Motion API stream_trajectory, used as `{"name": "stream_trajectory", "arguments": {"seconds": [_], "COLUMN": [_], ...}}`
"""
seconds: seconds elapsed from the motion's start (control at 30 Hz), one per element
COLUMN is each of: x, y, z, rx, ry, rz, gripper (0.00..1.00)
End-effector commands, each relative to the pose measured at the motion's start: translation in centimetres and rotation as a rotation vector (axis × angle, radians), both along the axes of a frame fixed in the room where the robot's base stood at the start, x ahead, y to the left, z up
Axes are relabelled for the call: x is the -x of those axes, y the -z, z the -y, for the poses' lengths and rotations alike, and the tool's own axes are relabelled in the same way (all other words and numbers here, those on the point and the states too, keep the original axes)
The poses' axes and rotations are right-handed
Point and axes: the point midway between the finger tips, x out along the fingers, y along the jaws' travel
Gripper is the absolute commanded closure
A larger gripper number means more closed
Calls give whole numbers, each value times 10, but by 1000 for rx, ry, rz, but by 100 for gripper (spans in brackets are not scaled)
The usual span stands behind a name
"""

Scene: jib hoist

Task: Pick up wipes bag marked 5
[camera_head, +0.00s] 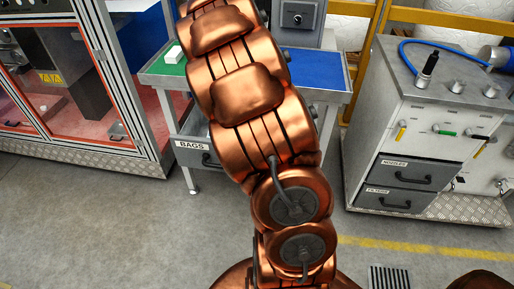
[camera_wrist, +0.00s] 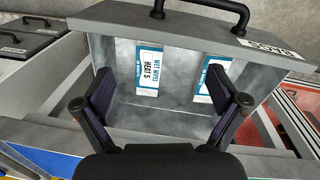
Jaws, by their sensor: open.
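The wipes bag marked 5 (camera_wrist: 149,68) is a white and blue packet with dark print, in the wrist view. It lies in the open grey drawer (camera_wrist: 120,30), left of the middle. A second similar packet (camera_wrist: 211,72) lies to its right, partly behind my right finger, and its number is hidden. My gripper (camera_wrist: 160,97) is open and empty, its dark fingers spread to either side, with the marked packet between them in the picture. I cannot tell how far above it they are. In the head view my arm hides the packets and most of the BAGS drawer (camera_head: 192,146).
The drawer walls and its black handle (camera_wrist: 205,8) surround the packets. A workbench with a green and blue top (camera_head: 165,66) stands above the drawer. A cabinet with drawers (camera_head: 400,160) is on the right, a framed enclosure (camera_head: 60,95) on the left.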

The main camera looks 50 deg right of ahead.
Motion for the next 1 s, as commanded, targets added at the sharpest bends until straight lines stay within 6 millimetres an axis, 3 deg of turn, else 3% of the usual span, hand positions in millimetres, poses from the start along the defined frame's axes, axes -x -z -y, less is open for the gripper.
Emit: {"name": "stream_trajectory", "arguments": {"seconds": [0.03,0.2,0.4,0.63,1.0], "x": [-5,-24,-37,-42,-43], "y": [19,61,102,121,152], "z": [17,63,101,116,116], "rx": [-3,-10,-30,-43,-43], "ry": [24,83,128,148,148], "rz": [-2,19,44,60,59], "gripper": [4,4,4,4,4]}}
